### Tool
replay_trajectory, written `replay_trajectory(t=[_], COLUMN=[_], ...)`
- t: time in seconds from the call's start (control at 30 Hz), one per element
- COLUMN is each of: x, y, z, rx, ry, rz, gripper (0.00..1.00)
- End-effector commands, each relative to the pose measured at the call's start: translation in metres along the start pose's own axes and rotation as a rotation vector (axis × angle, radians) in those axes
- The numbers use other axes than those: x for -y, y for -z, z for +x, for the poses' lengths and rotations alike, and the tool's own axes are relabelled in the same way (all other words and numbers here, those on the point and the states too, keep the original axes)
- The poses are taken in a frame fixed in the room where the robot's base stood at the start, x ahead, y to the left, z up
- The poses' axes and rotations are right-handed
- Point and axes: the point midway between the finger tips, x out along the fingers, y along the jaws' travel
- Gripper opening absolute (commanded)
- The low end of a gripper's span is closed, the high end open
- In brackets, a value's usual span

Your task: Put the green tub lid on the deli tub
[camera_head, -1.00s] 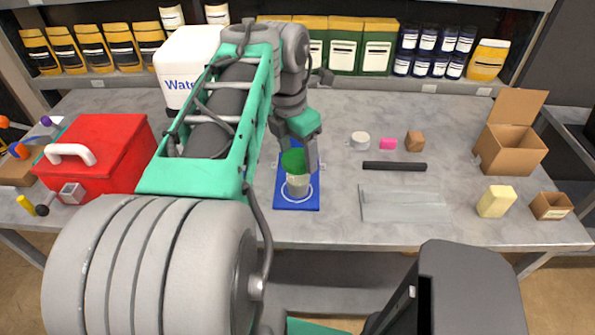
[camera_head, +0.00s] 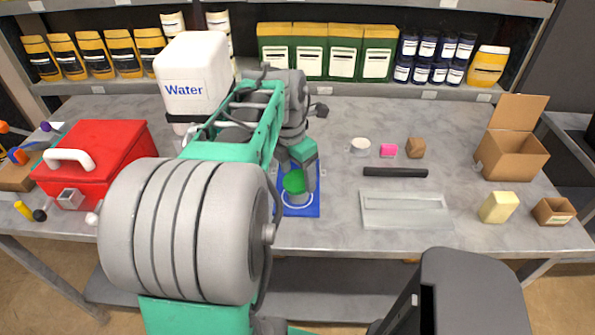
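The green tub lid (camera_head: 294,182) is at my gripper (camera_head: 302,178), above or on the top of the deli tub. One grey finger shows along the lid's right side; the other finger is hidden behind the lid or the arm. The whitish deli tub (camera_head: 299,199) stands upright inside a white ring on a blue mat (camera_head: 287,211). The lid covers most of the tub's opening from this view. I cannot tell whether lid and rim touch.
A white water container (camera_head: 194,75) stands behind my arm, and a red toolbox (camera_head: 117,150) is at the left. A black bar (camera_head: 395,172), a clear flat sheet (camera_head: 405,210) and small items lie to the right. Shelves of packages line the back.

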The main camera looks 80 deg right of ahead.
Motion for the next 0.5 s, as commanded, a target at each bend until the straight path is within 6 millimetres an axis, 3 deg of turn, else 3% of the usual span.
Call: replay_trajectory(t=[0.17,0.5], x=[0.0000,-0.0005], y=[0.0000,-0.0011], z=[-0.0001,-0.0091], rx=[0.000,0.002], ry=[0.000,-0.001], rz=[0.000,-0.001], gripper=[0.87,0.87])
